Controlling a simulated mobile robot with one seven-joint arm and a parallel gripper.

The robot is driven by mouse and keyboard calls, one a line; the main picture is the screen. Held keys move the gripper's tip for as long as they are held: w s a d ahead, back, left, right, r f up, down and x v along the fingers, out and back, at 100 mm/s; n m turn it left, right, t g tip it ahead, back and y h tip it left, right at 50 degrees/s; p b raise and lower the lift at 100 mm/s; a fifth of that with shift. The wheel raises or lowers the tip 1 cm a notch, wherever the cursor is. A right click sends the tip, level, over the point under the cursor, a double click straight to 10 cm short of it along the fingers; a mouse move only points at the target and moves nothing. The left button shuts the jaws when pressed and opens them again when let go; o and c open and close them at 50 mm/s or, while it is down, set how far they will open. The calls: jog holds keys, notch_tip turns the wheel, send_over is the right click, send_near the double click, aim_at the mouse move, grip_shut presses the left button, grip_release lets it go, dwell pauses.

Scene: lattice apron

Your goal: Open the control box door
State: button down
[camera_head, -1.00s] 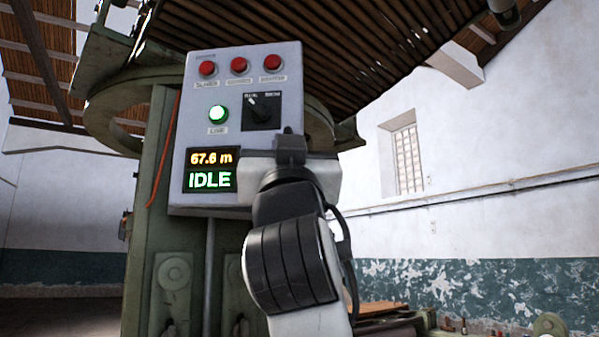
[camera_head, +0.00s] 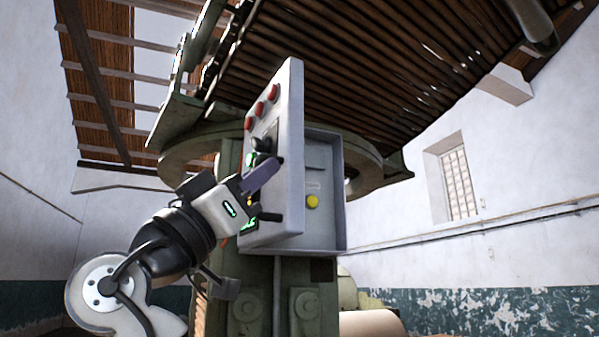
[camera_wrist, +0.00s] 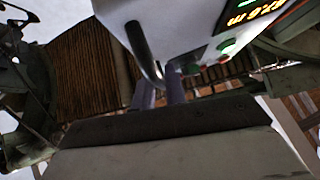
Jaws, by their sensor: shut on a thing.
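The grey control box (camera_head: 340,225) is mounted on the green machine. Its door (camera_head: 290,150) stands open, swung out to the left and seen nearly edge-on. The recess behind it shows a yellow round button (camera_head: 312,201). My gripper (camera_head: 262,178) is at the door's front face, shut on the handle. In the wrist view, the dark bar handle (camera_wrist: 142,45) runs down between my gripper's fingers (camera_wrist: 160,92). The door's front (camera_wrist: 190,25) is close beyond, with its lit display at upper right. In the head view the handle is partly hidden by my gripper.
Red buttons (camera_head: 262,108) and a dark rotary switch (camera_head: 263,145) stick out from the door's front, close above my gripper. The green machine column (camera_head: 300,300) stands below the box. A slatted wooden apron (camera_head: 370,60) hangs overhead. Space left of the door looks free.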

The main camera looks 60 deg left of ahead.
jog(key=shift+s+a, duration=0.25)
jog(key=shift+s, duration=0.3)
jog(key=shift+s+a, duration=0.2)
jog(key=shift+s, duration=0.3)
jog(key=c, duration=1.8)
grip_release()
jog(key=o, duration=0.3)
jog(key=shift+a, duration=0.2)
jog(key=shift+d, duration=0.15)
jog(key=shift+f, duration=0.1)
jog(key=b+v, duration=0.5)
jog(key=v, duration=0.8)
jog(key=shift+s, duration=0.3)
jog(key=shift+f, duration=0.2)
